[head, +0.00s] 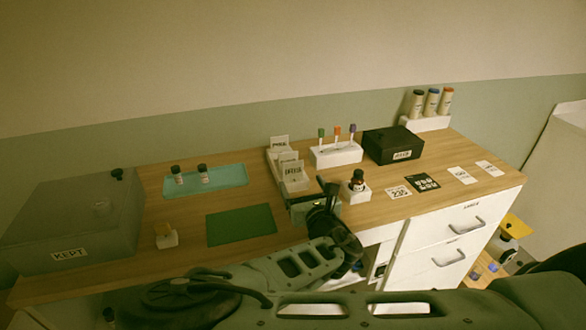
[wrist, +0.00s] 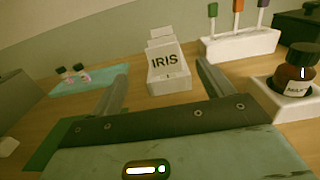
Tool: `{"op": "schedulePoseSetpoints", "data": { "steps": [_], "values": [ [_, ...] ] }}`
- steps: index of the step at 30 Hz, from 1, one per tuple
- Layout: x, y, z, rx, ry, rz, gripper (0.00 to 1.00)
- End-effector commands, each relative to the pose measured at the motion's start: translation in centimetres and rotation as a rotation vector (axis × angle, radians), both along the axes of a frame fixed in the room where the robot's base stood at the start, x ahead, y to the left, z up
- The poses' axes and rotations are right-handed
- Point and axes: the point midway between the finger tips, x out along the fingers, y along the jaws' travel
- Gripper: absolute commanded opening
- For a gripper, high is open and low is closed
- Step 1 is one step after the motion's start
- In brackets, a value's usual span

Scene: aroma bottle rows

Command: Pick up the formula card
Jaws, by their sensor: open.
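A white stepped card holder (head: 290,172) stands in the middle of the desk with several white cards in a row. In the wrist view its front white card (wrist: 165,60) reads IRIS and stands upright, leaning back slightly. My gripper (head: 308,203) is at the desk's front edge, just in front of the holder. In the wrist view my gripper (wrist: 160,88) has its two fingers wide apart, with the card holder beyond and between them. Nothing is between the fingertips. I cannot tell which card is the formula card.
A white rack (head: 337,154) with coloured droppers and a brown bottle (head: 357,181) on a white stand are to the right. A black box (head: 392,145), flat cards (head: 423,182) and a teal tray (head: 225,179) lie around. A green mat (head: 240,225) lies left. A grey KEPT box (head: 75,220) stands far left.

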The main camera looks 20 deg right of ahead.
Motion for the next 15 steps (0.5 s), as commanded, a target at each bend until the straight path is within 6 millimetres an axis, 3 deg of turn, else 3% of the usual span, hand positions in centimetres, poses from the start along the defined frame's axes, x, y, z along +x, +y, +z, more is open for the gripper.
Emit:
{"op": "schedulePoseSetpoints", "data": {
  "steps": [3, 15],
  "values": [
    [2.0, 0.0, 0.3, 0.002, 0.000, -0.001, 0.80],
    [5.5, -0.4, 1.0, 0.002, 0.001, -0.002, 0.80]
  ]
}}
